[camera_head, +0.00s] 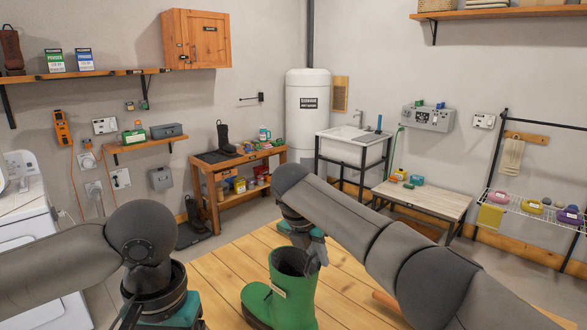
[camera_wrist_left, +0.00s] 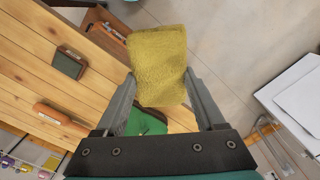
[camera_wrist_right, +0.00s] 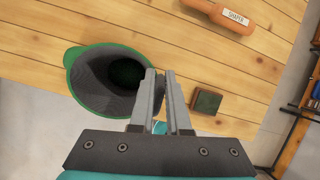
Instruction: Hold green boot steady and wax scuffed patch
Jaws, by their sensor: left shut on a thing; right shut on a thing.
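The green boot (camera_head: 300,308) stands upright on the wooden table (camera_head: 228,270) in the head view, with a small pale tan patch on its shaft. My right gripper (camera_head: 314,262) is shut on the rim of the boot's shaft. The right wrist view shows the dark boot opening (camera_wrist_right: 112,72) beside the closed fingers (camera_wrist_right: 160,80). My left gripper (camera_wrist_left: 160,95) is shut on a yellow cloth or sponge (camera_wrist_left: 157,60). Part of the boot (camera_wrist_left: 146,122) shows beneath it. A small dark-topped square block (camera_wrist_right: 207,101) lies on the table. The left fingertips are mostly cut off in the head view.
An orange-brown shaper (camera_wrist_right: 225,15) lies on the table near the boot. Behind are a wooden workbench (camera_head: 237,162), a sink (camera_head: 352,140), a low bench (camera_head: 425,200) and a wire rack (camera_head: 535,208). A white appliance (camera_head: 25,225) stands at the left. The table's left part is clear.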

